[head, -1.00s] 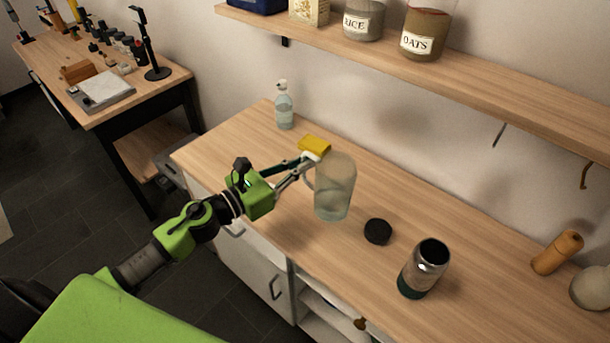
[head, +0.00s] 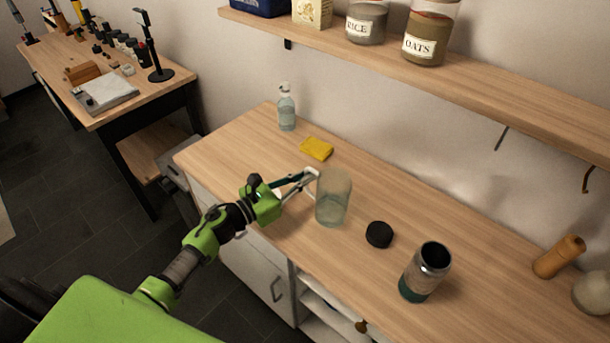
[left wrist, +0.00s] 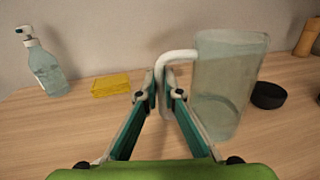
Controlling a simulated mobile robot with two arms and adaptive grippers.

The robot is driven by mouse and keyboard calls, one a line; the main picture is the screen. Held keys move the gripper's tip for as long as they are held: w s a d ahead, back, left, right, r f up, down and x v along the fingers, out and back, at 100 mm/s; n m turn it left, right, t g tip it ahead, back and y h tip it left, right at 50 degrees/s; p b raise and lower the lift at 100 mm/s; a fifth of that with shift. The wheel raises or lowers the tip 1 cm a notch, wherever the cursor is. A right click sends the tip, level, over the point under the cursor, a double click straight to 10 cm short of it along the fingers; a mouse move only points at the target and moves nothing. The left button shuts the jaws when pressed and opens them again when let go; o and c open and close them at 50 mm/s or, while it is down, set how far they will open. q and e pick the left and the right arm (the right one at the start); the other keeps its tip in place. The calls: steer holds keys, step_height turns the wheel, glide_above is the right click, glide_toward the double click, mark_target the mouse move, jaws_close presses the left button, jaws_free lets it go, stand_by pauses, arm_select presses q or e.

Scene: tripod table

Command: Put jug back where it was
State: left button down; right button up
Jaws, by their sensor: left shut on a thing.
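The jug (head: 333,198) is a clear, greenish glass vessel near the middle of the counter. It looks upright; I cannot tell whether its base touches the wood. My left gripper (head: 314,178) comes in from the left and is shut on the jug's handle. In the left wrist view the jug (left wrist: 225,88) is right of the fingers, and its pale curved handle (left wrist: 176,56) runs between the fingertips (left wrist: 162,88). My right gripper is not in view.
A yellow sponge (head: 317,148) and a soap bottle (head: 286,107) are behind the gripper. A black lid (head: 379,234) and an open steel flask (head: 425,271) stand to the jug's right. A shelf (head: 480,82) with jars hangs above.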

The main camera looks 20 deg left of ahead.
arm_select(q)
steer(key=shift+r, duration=0.1)
steer(key=c, duration=2.2)
jaws_free()
steer(key=b+v, duration=0.3)
steer(key=v, duration=0.8)
steer(key=shift+s, duration=0.15)
steer(key=shift+s+a, duration=0.3)
steer(key=shift+s, duration=0.05)
